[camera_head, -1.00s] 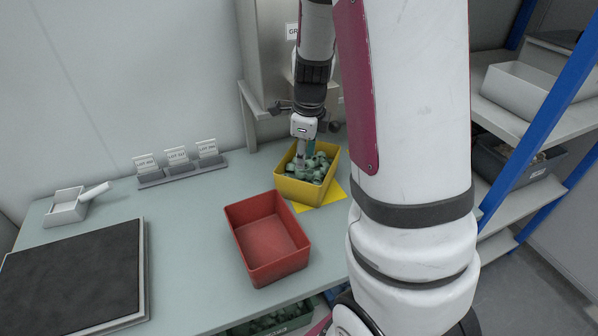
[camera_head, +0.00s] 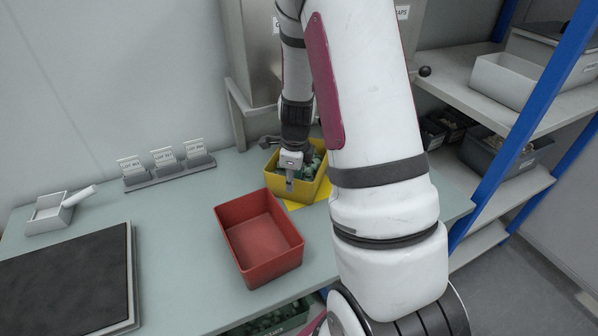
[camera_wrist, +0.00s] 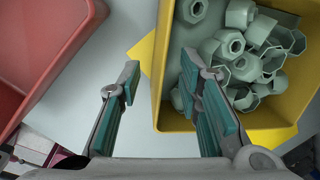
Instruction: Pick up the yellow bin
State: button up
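The yellow bin (camera_head: 308,193) stands at the back of the table and holds several pale green nut-like caps (camera_wrist: 255,50). My gripper (camera_head: 289,187) is at the bin's near left wall. In the wrist view my gripper (camera_wrist: 160,70) is open, with one finger outside the bin and the other inside. The wall of the yellow bin (camera_wrist: 160,92) runs between the fingers, with visible gaps to the finger pads. The bin's far side is partly hidden by my arm in the head view.
An empty red bin (camera_head: 228,235) stands just in front and left of the yellow bin, close to my gripper. A yellow mat (camera_head: 322,192) lies under the yellow bin. Label stands (camera_head: 168,170) and a dark pad (camera_head: 65,285) are to the left. Shelving with blue posts (camera_head: 535,95) stands right.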

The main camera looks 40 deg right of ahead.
grip_shut()
jog(key=shift+r, duration=0.2)
dwell(0.3)
